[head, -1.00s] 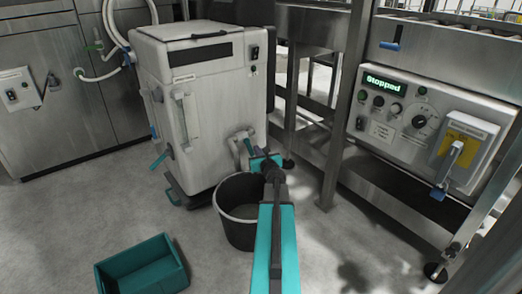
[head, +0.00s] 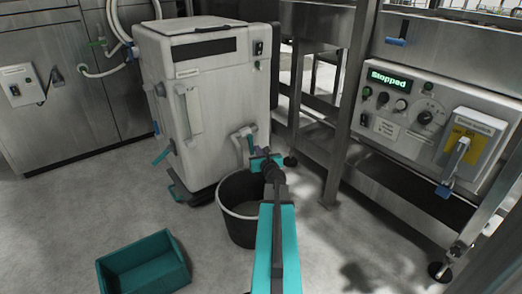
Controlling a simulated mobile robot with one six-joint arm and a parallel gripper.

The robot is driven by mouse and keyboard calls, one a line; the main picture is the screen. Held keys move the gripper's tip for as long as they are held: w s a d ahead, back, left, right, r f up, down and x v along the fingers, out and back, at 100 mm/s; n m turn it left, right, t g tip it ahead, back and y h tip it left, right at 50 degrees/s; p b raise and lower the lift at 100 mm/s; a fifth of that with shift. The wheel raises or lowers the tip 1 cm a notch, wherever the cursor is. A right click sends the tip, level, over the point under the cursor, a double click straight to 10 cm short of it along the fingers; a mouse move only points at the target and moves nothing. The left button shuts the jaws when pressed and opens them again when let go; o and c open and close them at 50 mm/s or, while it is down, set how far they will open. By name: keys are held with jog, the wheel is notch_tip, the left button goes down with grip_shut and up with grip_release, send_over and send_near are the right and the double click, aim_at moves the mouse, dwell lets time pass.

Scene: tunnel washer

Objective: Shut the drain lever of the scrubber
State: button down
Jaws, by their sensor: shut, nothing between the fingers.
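The scrubber (head: 215,100) is a white boxy machine left of centre in the head view. A pale drain pipe (head: 241,141) bends out low on its front, above a dark bucket (head: 236,222). My gripper (head: 259,153) is at the far end of my teal arm, close beside the pipe outlet at the scrubber's lower right. It looks shut and empty, small and partly covered by my own wrist. I cannot make out the drain lever's handle clearly at the outlet, nor whether my gripper touches it. A teal lever (head: 162,156) sticks out at the scrubber's lower left.
A teal crate (head: 145,268) lies on the floor at front left. A steel frame with a control panel (head: 405,110) reading "Stopped" stands at right, its leg (head: 340,140) near my arm. Grey cabinets (head: 50,100) stand at back left. Floor between crate and cabinets is clear.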

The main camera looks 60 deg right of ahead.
jog(key=shift+w+a+f, duration=0.1)
jog(key=shift+w+a, duration=0.05)
jog(key=shift+a, duration=0.15)
jog(key=shift+d+f+b, duration=0.2)
jog(key=shift+f+b, duration=0.05)
jog(key=shift+b, duration=0.1)
dwell(0.4)
jog(key=v, duration=0.9)
jog(key=shift+s, duration=0.3)
jog(key=shift+d, duration=0.15)
jog(key=shift+w, duration=0.15)
